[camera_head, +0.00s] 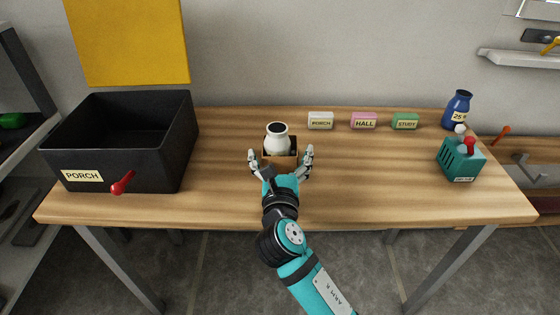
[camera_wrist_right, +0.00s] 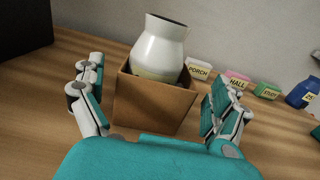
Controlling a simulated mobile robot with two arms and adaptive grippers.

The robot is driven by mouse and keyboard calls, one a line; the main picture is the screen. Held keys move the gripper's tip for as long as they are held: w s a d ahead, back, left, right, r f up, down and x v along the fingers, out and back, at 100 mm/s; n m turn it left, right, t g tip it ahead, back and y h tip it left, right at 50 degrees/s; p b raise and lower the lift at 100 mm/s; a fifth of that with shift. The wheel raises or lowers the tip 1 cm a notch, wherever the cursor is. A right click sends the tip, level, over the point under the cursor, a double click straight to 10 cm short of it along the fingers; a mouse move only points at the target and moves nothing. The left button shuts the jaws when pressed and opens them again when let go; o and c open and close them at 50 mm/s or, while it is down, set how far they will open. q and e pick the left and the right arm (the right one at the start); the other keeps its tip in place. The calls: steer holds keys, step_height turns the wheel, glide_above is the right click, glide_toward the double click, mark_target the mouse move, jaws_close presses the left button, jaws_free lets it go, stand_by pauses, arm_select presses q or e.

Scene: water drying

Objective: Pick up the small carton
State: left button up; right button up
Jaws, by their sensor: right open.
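The small carton (camera_wrist_right: 148,104) is a brown open-topped box standing on the wooden table. A white vase-like jar (camera_head: 277,139) with a dark mouth rises out of it; the jar also shows in the right wrist view (camera_wrist_right: 158,52). In the head view the carton (camera_head: 266,158) is partly hidden by my right gripper (camera_head: 280,157). The right gripper is open, with one finger on each side of the carton. In the right wrist view gaps show between both fingers and the carton walls. My left gripper is not in view.
A black bin (camera_head: 120,150) labelled PORCH stands at the left, with a red-handled item at its front. Blocks labelled PORCH (camera_head: 320,121), HALL (camera_head: 364,121) and STUDY (camera_head: 405,121) line the back. A blue bottle (camera_head: 457,110) and teal holder (camera_head: 461,160) stand right. Table between is clear.

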mark_target(280, 148)
steer(key=w, duration=0.3)
steer(key=shift+w+f, duration=0.2)
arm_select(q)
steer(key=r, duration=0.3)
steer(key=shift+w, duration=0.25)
arm_select(e)
steer(key=c, duration=1)
